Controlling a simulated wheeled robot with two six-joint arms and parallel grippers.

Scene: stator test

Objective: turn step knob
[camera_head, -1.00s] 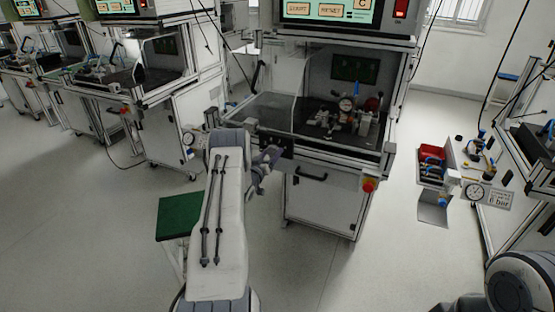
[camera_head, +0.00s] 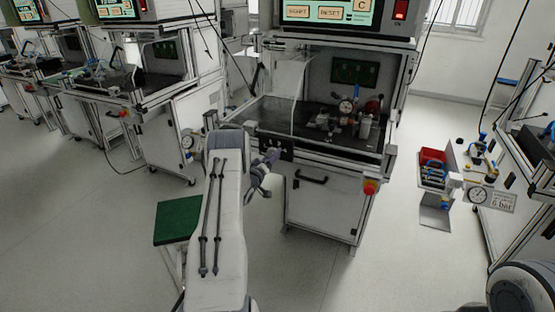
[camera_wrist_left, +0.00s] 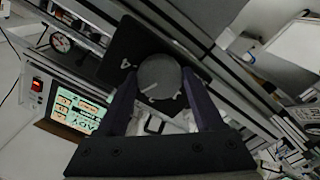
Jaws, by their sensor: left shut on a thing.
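The step knob (camera_wrist_left: 160,77) is a round grey knob with a pale pointer line, in the left wrist view. It sits on a black plate (camera_wrist_left: 126,58) with a white "4" at its left. My left gripper (camera_wrist_left: 158,88) has one dark finger on each side of the knob and is shut on it. In the head view the left gripper (camera_head: 270,158) is at the front left edge of the middle test station, by a small black panel (camera_head: 276,146). The knob itself is hidden or too small there. My right gripper is out of view.
The middle station has a dark worktop (camera_head: 265,112) with a gauge (camera_head: 346,106) and fixtures, a screen (camera_head: 327,13) above, and a red emergency button (camera_head: 370,186) at its front right. A green-topped stool (camera_head: 178,220) stands left of my arm. A red bin (camera_head: 432,157) lies right.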

